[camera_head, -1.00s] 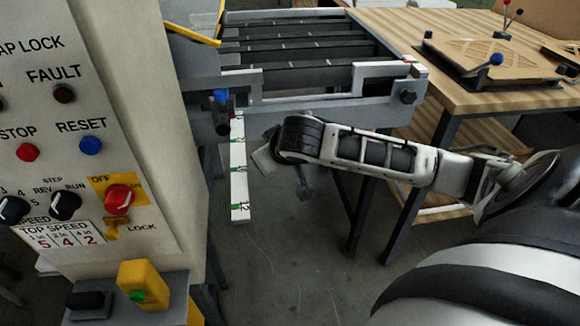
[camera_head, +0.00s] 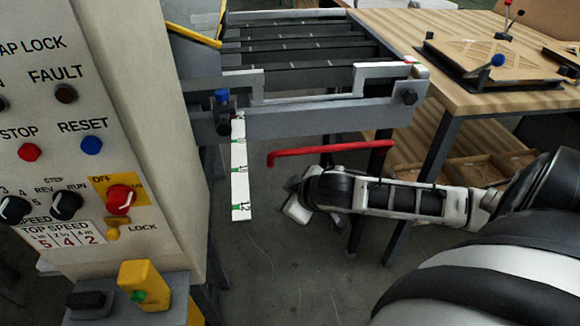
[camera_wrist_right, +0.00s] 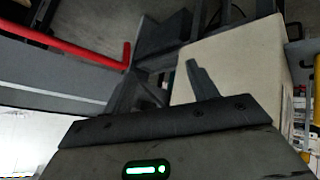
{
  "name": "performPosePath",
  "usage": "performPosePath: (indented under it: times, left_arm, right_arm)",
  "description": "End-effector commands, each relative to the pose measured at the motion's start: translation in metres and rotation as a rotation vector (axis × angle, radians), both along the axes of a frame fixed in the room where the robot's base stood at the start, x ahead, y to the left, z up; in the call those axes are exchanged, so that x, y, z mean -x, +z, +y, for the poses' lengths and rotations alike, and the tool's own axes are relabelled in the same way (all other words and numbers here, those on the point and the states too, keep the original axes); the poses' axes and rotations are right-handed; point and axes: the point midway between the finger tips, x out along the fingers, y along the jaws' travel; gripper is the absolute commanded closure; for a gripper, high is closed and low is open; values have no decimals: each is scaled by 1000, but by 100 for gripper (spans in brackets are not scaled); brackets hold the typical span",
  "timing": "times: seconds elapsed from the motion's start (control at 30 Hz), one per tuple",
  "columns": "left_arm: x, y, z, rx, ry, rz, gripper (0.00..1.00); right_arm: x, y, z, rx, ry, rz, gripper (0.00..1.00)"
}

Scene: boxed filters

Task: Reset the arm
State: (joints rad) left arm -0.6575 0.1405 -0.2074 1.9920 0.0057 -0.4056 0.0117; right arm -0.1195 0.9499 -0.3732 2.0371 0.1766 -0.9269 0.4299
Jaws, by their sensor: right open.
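My right arm comes in from the right in the head view. Its gripper (camera_head: 298,203) hangs low in front of the roller table's end and is partly hidden by the wrist. In the right wrist view the two dark fingers of the gripper (camera_wrist_right: 160,85) stand apart with nothing between them. The gripper is open and empty. My left gripper is not in view.
A control cabinet (camera_head: 150,150) with buttons stands at left. A roller conveyor (camera_head: 320,122) is behind the gripper. A red bar (camera_head: 330,150) runs just above my forearm; it shows in the wrist view too (camera_wrist_right: 70,48). A wooden table (camera_head: 470,90) stands at right.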

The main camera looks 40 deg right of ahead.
Motion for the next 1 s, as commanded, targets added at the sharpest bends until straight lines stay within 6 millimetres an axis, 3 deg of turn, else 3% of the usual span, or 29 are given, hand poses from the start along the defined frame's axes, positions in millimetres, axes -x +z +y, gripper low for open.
performPosePath:
  times: [0.27, 0.37, 0.47, 0.6, 0.7, 0.83, 1.0]
  left_arm:
    - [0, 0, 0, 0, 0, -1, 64]
    - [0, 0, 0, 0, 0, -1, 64]
    - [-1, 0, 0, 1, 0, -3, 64]
    - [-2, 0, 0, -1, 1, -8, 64]
    - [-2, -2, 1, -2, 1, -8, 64]
    - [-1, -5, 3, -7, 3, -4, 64]
    - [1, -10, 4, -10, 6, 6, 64]
  right_arm:
    - [0, 0, 0, -2, -1, 0, 42]
    - [5, -10, 11, -30, 11, 6, 42]
    - [21, -33, 42, -109, 44, 8, 42]
    - [58, -70, 103, -264, 77, -11, 42]
    - [85, -86, 136, -345, 68, -39, 42]
    - [112, -97, 162, -403, 32, -73, 42]
    - [129, -102, 174, -423, 3, -98, 42]
